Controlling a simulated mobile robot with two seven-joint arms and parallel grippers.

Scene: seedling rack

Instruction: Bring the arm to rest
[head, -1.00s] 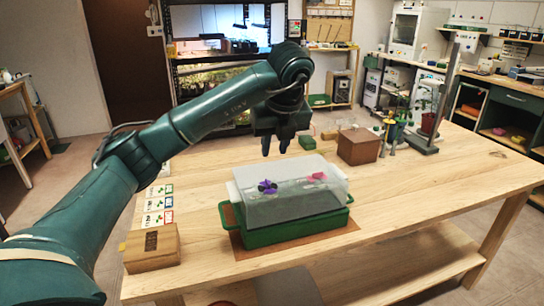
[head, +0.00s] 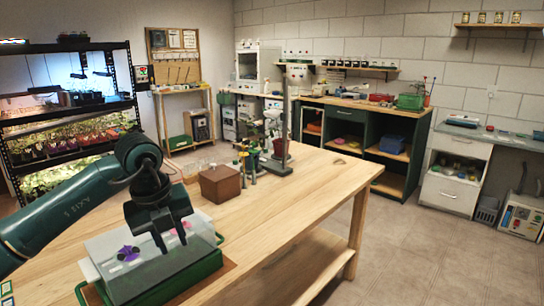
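My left arm comes in from the left, dark green, with its elbow bent. Its gripper (head: 173,246) points down, empty, with a gap between its two fingers. In the picture it overlaps the clear lid (head: 105,243) of a green tray (head: 190,280) on the wooden table. I cannot tell how high above the lid the fingers are. A purple flower (head: 128,253) and a pink one (head: 180,229), partly behind the gripper, show at the lid. My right gripper is not in view.
On the table (head: 270,225) a brown box (head: 220,184) stands behind the tray, with a tall grey stand (head: 286,125) and a potted plant (head: 276,140) farther back. The table's right part is clear. Open floor (head: 420,240) lies to the right.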

